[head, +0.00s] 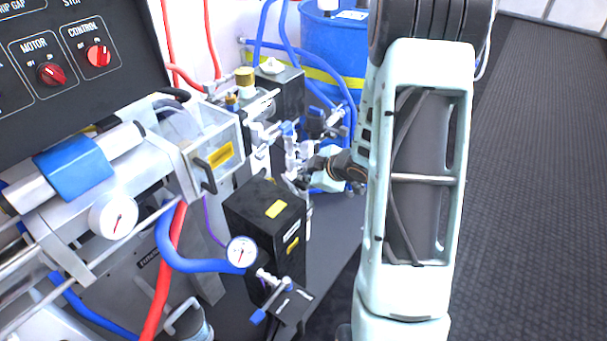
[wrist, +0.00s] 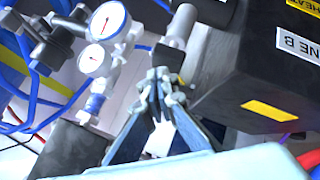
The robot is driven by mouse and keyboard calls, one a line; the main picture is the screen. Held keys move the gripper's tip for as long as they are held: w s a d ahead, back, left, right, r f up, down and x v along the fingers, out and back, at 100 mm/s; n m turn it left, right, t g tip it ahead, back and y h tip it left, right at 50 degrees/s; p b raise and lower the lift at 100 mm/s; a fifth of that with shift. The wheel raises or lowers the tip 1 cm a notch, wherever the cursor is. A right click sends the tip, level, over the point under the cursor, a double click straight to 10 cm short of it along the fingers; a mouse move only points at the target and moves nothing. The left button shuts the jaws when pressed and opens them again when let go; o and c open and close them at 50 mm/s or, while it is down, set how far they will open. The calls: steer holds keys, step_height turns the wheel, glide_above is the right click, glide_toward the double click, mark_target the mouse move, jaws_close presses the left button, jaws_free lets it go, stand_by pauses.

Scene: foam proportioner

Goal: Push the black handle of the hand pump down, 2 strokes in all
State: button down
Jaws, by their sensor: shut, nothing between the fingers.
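In the wrist view my gripper (wrist: 163,88) is shut and empty, its fingertips together. A black piece, probably the pump's handle (wrist: 168,60), shows just beyond the fingertips, below a grey metal cylinder (wrist: 181,24). I cannot tell whether the fingertips touch it. In the head view my gripper (head: 298,179) is small, among the metal fittings behind the near black box. The handle cannot be made out clearly there, and my arm covers part of the area.
A black box (head: 265,222) with yellow labels stands close to the gripper; a black box (wrist: 262,75) fills the wrist view's right. Two white gauges (wrist: 107,20) and blue hoses are at its left. A blue drum (head: 335,45) stands behind. Open floor (head: 535,180) lies to the right.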

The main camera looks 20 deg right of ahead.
steer(key=shift+s, duration=0.1)
steer(key=shift+r+p, duration=2)
steer(key=shift+p, duration=0.1)
step_height(320, 180, up, 5)
steer(key=p, duration=0.5)
steer(key=shift+r, duration=0.1)
stand_by(0.7)
